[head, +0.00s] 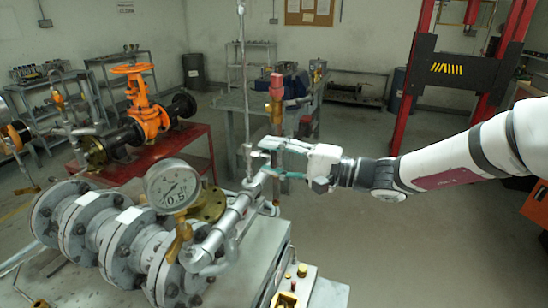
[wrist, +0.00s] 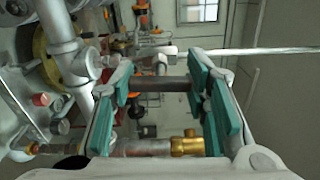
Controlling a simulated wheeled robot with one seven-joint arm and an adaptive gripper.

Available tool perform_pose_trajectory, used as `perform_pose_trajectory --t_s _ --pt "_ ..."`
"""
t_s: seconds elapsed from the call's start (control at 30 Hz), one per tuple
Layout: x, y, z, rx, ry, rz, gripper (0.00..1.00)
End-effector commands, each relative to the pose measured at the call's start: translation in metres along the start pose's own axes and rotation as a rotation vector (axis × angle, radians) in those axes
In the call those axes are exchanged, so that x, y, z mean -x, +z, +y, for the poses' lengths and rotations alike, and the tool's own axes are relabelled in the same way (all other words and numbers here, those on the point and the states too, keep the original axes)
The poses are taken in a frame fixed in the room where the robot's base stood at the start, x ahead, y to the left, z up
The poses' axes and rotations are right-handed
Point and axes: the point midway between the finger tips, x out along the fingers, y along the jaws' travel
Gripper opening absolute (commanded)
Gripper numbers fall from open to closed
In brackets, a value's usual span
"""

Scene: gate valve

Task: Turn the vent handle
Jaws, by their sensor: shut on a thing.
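My gripper (head: 270,160) reaches in from the right in the head view, at the pipework beside the pressure gauge (head: 173,187). In the wrist view, a dark bar (wrist: 160,85), which looks like the vent handle, spans the space between the two teal finger pads. The gripper is shut on this bar, with one pad at each end. In the head view, the fingers mostly hide the bar. A brass fitting with a red cap (head: 276,92) stands upright just above the gripper. A brass fitting (wrist: 187,146) also shows close below the bar in the wrist view.
Grey flanged pipes (head: 92,226) fill the lower left. A thin vertical rod (head: 244,90) rises close to the gripper. An orange valve (head: 142,100) stands on a red table behind. A red lift post (head: 420,50) is at the back right. The floor below my arm is clear.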

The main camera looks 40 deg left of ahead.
Motion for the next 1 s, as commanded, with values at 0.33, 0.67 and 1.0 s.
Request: perform_pose_trajectory --t_s 0.33,0.67,1.0 --pt "0.000 0.000 0.001 -0.001 0.001 -0.001 0.63" --pt "0.015 -0.001 0.000 -0.001 0.001 0.003 0.63" --pt "0.082 -0.001 0.001 -0.001 0.001 0.004 0.63"
